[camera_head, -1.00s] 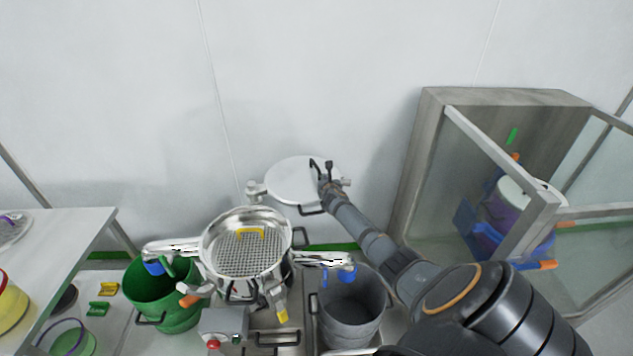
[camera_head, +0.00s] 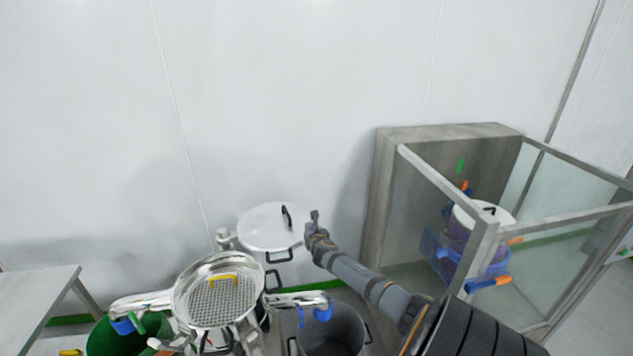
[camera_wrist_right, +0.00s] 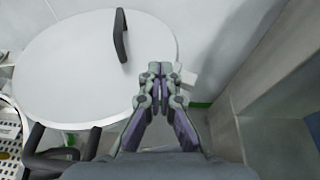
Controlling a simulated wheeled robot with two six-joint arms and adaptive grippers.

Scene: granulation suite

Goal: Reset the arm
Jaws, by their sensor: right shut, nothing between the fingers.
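My right gripper (camera_head: 314,222) is shut and empty, at the right edge of a round white lid (camera_head: 262,236) with a black handle. In the right wrist view the gripper (camera_wrist_right: 158,72) has its fingers together, beside the lid (camera_wrist_right: 70,75), with the black handle (camera_wrist_right: 120,36) to its left and nothing held. My right arm reaches in from the lower right of the head view. My left gripper is not in view.
A steel sieve machine (camera_head: 218,298) stands left of my arm, between a green bucket (camera_head: 115,338) and a grey bucket (camera_head: 335,332). A glass-walled cabinet (camera_head: 385,200) with a white-lidded container (camera_head: 470,240) stands to the right. The wall above is bare.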

